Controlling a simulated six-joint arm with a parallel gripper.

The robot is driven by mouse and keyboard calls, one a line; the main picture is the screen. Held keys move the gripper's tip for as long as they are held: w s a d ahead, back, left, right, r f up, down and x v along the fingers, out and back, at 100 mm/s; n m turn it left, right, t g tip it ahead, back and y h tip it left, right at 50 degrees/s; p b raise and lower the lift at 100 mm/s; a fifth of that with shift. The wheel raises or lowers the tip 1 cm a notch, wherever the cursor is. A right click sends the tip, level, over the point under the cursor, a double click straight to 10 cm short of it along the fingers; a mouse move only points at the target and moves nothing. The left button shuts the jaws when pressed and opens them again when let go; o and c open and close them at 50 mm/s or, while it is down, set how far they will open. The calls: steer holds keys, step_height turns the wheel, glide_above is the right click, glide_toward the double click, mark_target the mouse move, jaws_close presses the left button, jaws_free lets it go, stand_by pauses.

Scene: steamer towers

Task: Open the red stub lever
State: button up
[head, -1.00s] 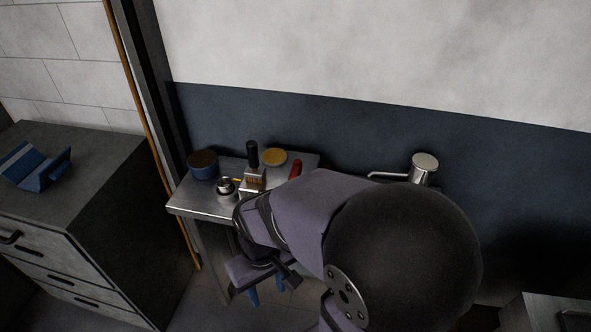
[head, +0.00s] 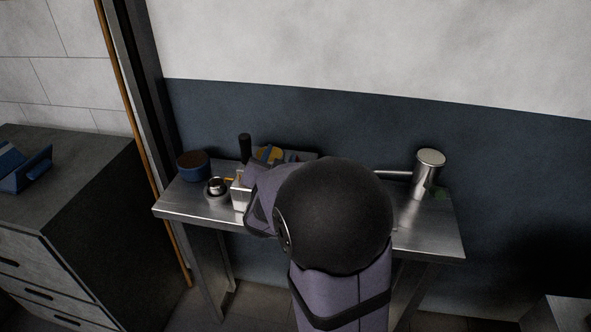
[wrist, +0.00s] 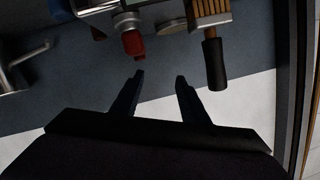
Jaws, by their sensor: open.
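The red stub lever (wrist: 133,43) shows in the wrist view, a short red grip on a pale round fitting near the top, left of centre. My gripper (wrist: 159,78) is open and empty. Its two dark fingers point toward the lever's side of the picture, and the left fingertip is a little below the lever's end, with a gap in the picture. The lever lies left of the middle of the jaws. In the head view my arm covers the lever, and my fingertips are not clear there.
A black handle (wrist: 214,65) stands right of the jaws. The steel table (head: 185,205) holds a blue bowl (head: 194,168), a small silver pot (head: 217,187) and a yellow-topped round thing (head: 268,153). A steel cylinder (head: 430,175) with a side pipe stands right. A wall backs the table.

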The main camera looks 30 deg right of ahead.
steer(key=shift+s+d+f+h+b, duration=0.2)
steer(key=shift+d+f+h+b, duration=0.25)
steer(key=shift+d+f+b, duration=0.15)
steer(key=shift+s+d+f+h+b, duration=0.15)
steer(key=shift+d+f+h+b, duration=0.3)
steer(key=shift+d+f+b, duration=0.15)
step_height(320, 180, down, 4)
steer(key=n+b, duration=0.1)
steer(key=n+h+b, duration=0.1)
steer(key=b, duration=0.1)
steer(key=shift+w+d+r, duration=0.1)
steer(key=shift+d+r, duration=0.05)
steer(key=shift+r, duration=0.1)
steer(key=shift+f+n+t+b, duration=0.3)
steer(key=shift+n+b, duration=0.15)
steer(key=shift+n, duration=0.05)
steer(key=shift+w+d, duration=0.1)
steer(key=shift+p+x, duration=0.65)
steer(key=shift+x, duration=2.9)
jaws_close()
